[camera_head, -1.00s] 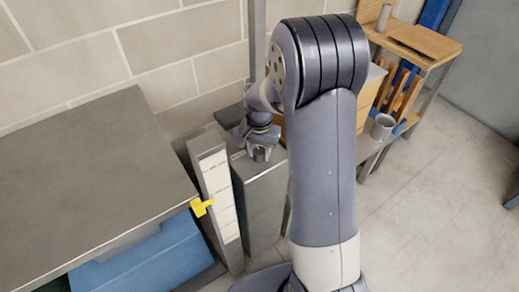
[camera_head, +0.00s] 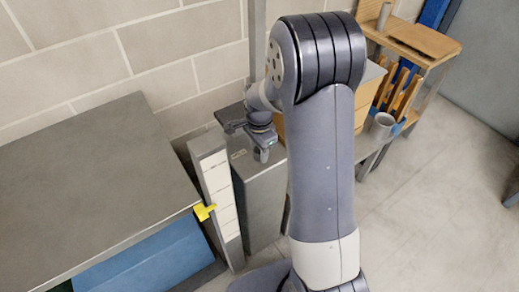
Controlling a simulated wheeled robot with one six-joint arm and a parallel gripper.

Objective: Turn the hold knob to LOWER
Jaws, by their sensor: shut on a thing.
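A grey control box (camera_head: 262,190) stands between the lift's scale post and my arm. My gripper (camera_head: 262,151) points down at its top and is shut on a small grey piece there, which I take for the hold knob. The fingers and wrist hide most of the knob, so its setting and any LOWER mark cannot be read. A yellow pointer (camera_head: 205,212) on the grey platform (camera_head: 90,180) sits beside the white scale strip (camera_head: 222,195) on the post.
A blue bin (camera_head: 150,262) is under the platform's edge. A wooden bench (camera_head: 420,45) and a grey cup (camera_head: 382,126) stand at the back right. A block wall closes the back.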

